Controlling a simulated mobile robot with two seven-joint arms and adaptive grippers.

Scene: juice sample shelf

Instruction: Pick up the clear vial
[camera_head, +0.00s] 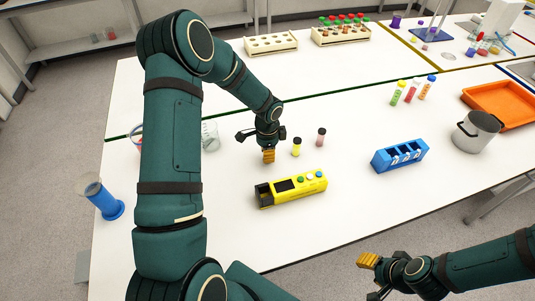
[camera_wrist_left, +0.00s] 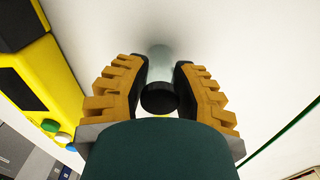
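The clear vial (camera_wrist_left: 159,55) has a black cap (camera_wrist_left: 160,98) and shows between the fingers of my left gripper (camera_wrist_left: 161,75) in the left wrist view.
A yellow device (camera_head: 291,190) with coloured buttons lies just in front of my left gripper. A pink vial (camera_head: 321,138) stands to the right. A blue rack (camera_head: 400,155), grey pot (camera_head: 476,132) and orange tray (camera_head: 505,103) are farther right. A blue cylinder (camera_head: 100,197) stands left.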

